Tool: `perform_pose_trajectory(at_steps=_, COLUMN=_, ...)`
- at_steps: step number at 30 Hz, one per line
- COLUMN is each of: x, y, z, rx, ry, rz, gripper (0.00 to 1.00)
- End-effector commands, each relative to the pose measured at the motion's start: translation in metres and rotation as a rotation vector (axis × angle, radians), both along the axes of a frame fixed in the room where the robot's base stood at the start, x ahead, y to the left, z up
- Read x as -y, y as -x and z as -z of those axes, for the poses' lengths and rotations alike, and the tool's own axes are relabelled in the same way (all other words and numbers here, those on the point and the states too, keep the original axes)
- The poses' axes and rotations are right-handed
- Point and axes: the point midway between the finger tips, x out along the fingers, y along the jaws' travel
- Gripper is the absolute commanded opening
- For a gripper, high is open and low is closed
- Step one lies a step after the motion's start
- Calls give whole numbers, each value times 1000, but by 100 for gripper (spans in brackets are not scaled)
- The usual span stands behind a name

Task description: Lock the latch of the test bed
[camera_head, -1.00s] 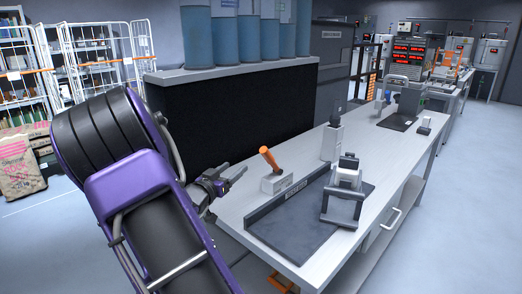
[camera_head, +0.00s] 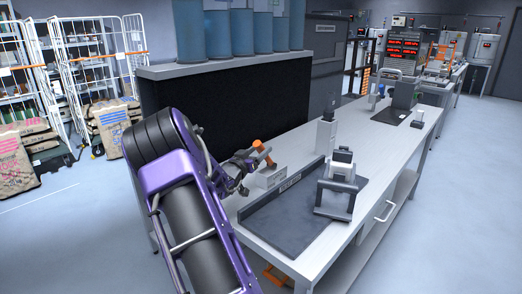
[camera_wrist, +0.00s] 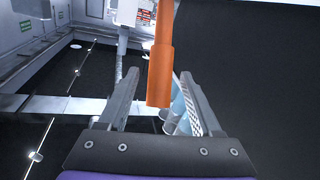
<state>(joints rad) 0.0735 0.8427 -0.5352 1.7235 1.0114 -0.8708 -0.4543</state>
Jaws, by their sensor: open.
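An orange handle (camera_head: 264,151) tilts up from a small white block (camera_head: 270,176) at the bench's left edge. In the wrist view the orange handle (camera_wrist: 159,75) stands between the two fingers of my gripper (camera_wrist: 165,88). A gap shows on each side of it. In the head view my gripper (camera_head: 250,160) is at the handle and partly covers it. The jaws are open. A dark flat bed (camera_head: 285,228) with a labelled raised edge lies right of the block. Which part is the latch cannot be told for certain.
A grey and white device (camera_head: 338,182) stands on the bed's right side. A white upright unit (camera_head: 326,134) stands behind it. A black panel with blue cylinders (camera_head: 240,28) is behind my arm. The bench (camera_head: 375,150) has free room further back.

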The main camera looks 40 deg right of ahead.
Motion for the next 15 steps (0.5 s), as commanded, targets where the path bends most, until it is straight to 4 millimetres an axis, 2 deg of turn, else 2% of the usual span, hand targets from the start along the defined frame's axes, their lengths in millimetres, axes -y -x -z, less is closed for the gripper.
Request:
perform_pose_trajectory(at_steps=6, x=17, y=-6, z=0, rx=0, ry=0, rz=0, gripper=66)
perform_pose_trajectory(at_steps=15, x=19, y=-7, z=0, rx=0, ry=0, rz=-1, gripper=66)
